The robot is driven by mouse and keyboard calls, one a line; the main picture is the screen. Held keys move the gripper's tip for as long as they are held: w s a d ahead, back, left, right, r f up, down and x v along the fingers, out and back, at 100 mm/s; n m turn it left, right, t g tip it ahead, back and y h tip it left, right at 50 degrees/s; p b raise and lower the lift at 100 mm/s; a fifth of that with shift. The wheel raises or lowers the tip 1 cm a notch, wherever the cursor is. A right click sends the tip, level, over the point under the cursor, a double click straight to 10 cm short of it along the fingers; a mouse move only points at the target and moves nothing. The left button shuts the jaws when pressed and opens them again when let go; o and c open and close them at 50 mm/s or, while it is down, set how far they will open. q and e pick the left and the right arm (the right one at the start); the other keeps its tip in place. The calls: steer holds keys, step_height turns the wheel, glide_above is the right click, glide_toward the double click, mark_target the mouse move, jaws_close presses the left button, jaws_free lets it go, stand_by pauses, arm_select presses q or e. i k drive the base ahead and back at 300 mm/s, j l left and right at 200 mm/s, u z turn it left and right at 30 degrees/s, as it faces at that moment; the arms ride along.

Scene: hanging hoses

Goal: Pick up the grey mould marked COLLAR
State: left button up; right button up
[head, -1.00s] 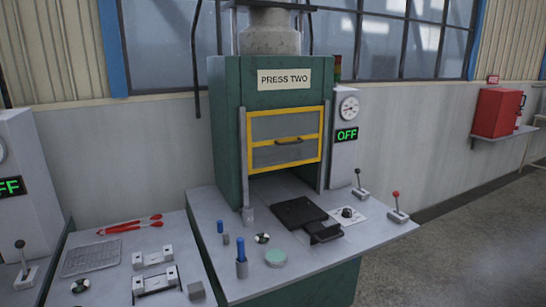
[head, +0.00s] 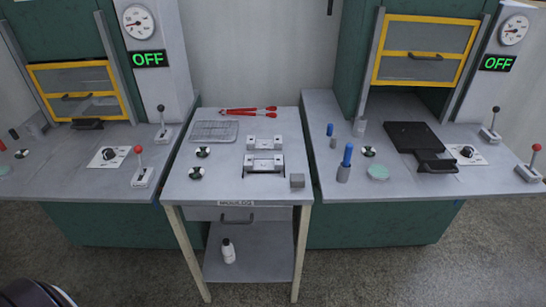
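I cannot read the word COLLAR anywhere, and no piece is clearly the grey mould with that mark. A drawer (head: 237,215) under the middle table is shut; its small label seems to read MOULDS, and its inside is hidden. A dark flat plate with a handle (head: 412,137) lies on the right press's bench. Neither of my grippers is in view.
The middle table (head: 225,184) stands between two presses showing OFF. It holds red-handled tongs (head: 247,110), a wire rack (head: 214,131), metal fixtures (head: 264,163) and round knobs (head: 196,173). A white bottle (head: 228,251) stands on its lower shelf.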

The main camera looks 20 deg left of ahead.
mark_target(276, 164)
steer(key=i+l+u, duration=0.2)
steer(key=i+u, duration=0.25)
steer(key=i+l+u, duration=0.3)
steer(key=u, duration=0.15)
